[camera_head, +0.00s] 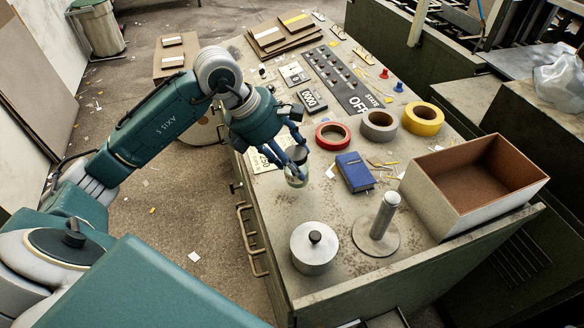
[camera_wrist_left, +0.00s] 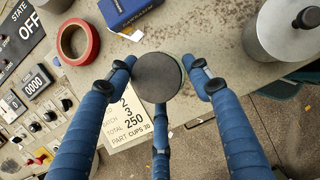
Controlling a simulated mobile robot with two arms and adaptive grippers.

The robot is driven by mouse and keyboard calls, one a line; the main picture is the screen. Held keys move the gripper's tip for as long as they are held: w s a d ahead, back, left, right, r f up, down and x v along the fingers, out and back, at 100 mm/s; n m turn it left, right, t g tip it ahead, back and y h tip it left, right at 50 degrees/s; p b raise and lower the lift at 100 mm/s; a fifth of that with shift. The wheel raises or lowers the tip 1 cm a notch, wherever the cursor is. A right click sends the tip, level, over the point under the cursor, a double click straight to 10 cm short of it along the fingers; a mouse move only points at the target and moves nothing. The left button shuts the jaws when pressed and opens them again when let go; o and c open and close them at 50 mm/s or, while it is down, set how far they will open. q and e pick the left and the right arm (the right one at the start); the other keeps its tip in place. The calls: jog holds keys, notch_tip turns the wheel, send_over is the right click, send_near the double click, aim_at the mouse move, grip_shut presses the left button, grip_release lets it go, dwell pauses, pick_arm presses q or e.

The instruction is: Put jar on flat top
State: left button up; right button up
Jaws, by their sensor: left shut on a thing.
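The jar (camera_head: 297,180) is a small clear glass vessel with a dark round lid. My left gripper (camera_head: 293,158) is shut on it, with blue fingers around it, near the left edge of the flat top (camera_head: 335,215). In the left wrist view the lid (camera_wrist_left: 158,78) faces the camera between the fingers (camera_wrist_left: 158,92). The jar's body is mostly hidden there beneath the lid. I cannot tell whether its base touches the top. My right gripper is not in view.
A blue box (camera_head: 355,172), red tape roll (camera_head: 333,135), grey roll (camera_head: 379,126) and yellow roll (camera_head: 423,119) lie on the top. A lidded metal pot (camera_head: 314,252), a post on a round base (camera_head: 377,238) and an open box (camera_head: 440,205) stand nearer. A bare patch lies left of the blue box.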

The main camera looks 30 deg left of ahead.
pick_arm(q)
jog(key=shift+f+p, duration=0.35)
jog(key=shift+f, duration=1.6)
jog(key=o, duration=1.5)
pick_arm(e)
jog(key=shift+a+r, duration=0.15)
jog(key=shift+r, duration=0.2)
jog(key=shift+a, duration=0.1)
pick_arm(q)
jog(key=shift+s+a+r, duration=0.15)
jog(key=shift+a+r, duration=0.05)
jog(key=shift+r, duration=0.25)
jog(key=shift+b+v, duration=1.3)
jog(key=shift+v, duration=4.2)
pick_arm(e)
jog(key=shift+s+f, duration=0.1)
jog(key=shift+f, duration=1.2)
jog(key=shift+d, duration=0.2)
pick_arm(q)
jog(key=shift+s, duration=0.1)
